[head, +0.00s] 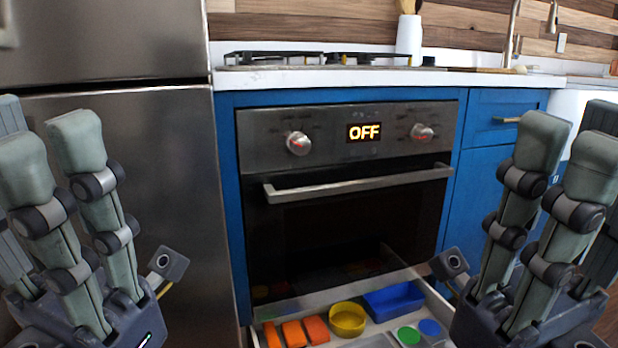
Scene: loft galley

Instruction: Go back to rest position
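My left gripper (48,130) is raised at the left of the head view, in front of the metal fridge. Its fingers point up, stand apart, and hold nothing. My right gripper (568,138) is raised at the right, in front of the blue cabinet. Its fingers also point up with a gap between them, and it is empty. Neither gripper touches the oven or the drawer in this view.
An oven (345,200) with its door shut reads OFF. Below it an open drawer (265,315) juts out, holding orange blocks (292,332), a yellow bowl (347,319), a blue tray (394,300) and green and blue discs. A fridge (150,190) stands left; a cooktop (320,58) is above.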

